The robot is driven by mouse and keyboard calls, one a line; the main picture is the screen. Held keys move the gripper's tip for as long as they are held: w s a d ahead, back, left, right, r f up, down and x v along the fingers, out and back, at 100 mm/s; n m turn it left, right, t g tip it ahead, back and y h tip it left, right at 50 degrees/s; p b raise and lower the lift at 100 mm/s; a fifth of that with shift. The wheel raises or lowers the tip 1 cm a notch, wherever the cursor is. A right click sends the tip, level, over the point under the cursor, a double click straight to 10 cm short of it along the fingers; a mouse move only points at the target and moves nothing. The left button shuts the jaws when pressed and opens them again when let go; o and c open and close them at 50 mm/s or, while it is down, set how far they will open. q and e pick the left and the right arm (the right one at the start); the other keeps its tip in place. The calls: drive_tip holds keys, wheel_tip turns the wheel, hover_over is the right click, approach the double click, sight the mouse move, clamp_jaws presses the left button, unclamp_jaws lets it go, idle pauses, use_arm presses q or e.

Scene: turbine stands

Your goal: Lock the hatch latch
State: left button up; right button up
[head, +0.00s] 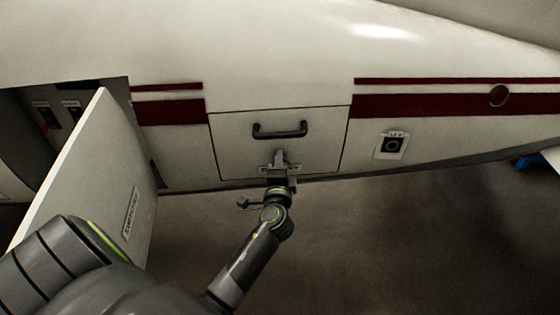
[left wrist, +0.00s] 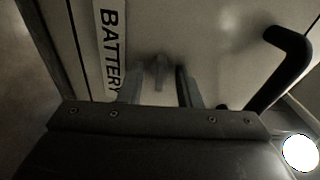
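The closed hatch (head: 235,130) is a pale panel in the fuselage side, with a black bar handle (head: 280,130) across its upper part. The latch (head: 279,156) is a small grey piece at the hatch's lower middle, partly hidden by my left gripper (head: 279,170), which is right at it. In the left wrist view the two fingers of the left gripper (left wrist: 161,88) stand apart. The blurred latch (left wrist: 159,70) shows in the gap between them; I cannot tell whether they touch it. A BATTERY label (left wrist: 112,45) is beside it. My right gripper is not in view.
An open door panel (head: 95,175) stands out at the left, beside my left arm, in front of an open bay (head: 60,110) with switches. A small square port (head: 391,146) is right of the hatch. The floor (head: 400,240) below is clear.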

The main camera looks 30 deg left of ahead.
use_arm(q)
drive_tip(key=shift+o, duration=0.9)
drive_tip(key=shift+s, duration=0.1)
drive_tip(key=shift+v, duration=2.45)
